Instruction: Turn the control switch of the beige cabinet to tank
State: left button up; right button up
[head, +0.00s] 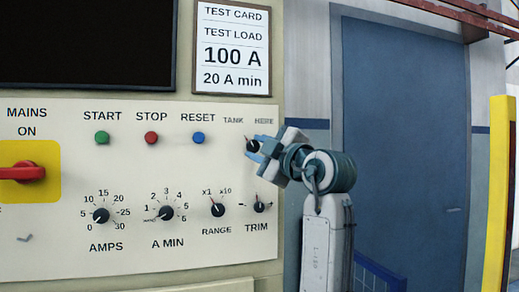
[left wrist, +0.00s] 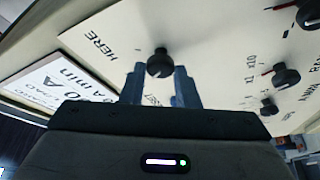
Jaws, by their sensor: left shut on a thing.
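The control switch (head: 252,146) is a small black knob at the upper right of the beige cabinet's panel (head: 60,245), below the words TANK and HERE. My left gripper (head: 255,149) reaches it from the right, its blue fingers shut on the knob. In the left wrist view the black knob (left wrist: 160,62) sits between the two fingertips (left wrist: 158,80), with the word HERE to its left. The fingers partly cover the knob in the head view, and I cannot clearly tell which word its pointer faces. My right gripper is not in view.
Green START (head: 102,138), red STOP (head: 151,138) and blue RESET (head: 198,138) buttons lie left of the switch. The TRIM knob (head: 259,207) is close below. A red MAINS handle (head: 22,173) juts out at far left. A blue door (head: 405,150) stands at right.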

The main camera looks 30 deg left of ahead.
pick_arm(q)
jog(key=shift+r, duration=0.3)
jog(key=o, duration=0.9)
jog(key=shift+w+f, duration=0.1)
jog(key=shift+w, duration=0.05)
jog(key=shift+o, duration=0.4)
jog(key=shift+w+a+f, duration=0.25)
jog(key=shift+w, duration=0.05)
jog(key=shift+s+d, duration=0.3)
jog(key=shift+d, duration=0.1)
jog(key=b+v, duration=0.9)
jog(key=b, duration=0.2)
jog(key=shift+d+f+b, duration=0.15)
jog(key=shift+d+b, duration=0.25)
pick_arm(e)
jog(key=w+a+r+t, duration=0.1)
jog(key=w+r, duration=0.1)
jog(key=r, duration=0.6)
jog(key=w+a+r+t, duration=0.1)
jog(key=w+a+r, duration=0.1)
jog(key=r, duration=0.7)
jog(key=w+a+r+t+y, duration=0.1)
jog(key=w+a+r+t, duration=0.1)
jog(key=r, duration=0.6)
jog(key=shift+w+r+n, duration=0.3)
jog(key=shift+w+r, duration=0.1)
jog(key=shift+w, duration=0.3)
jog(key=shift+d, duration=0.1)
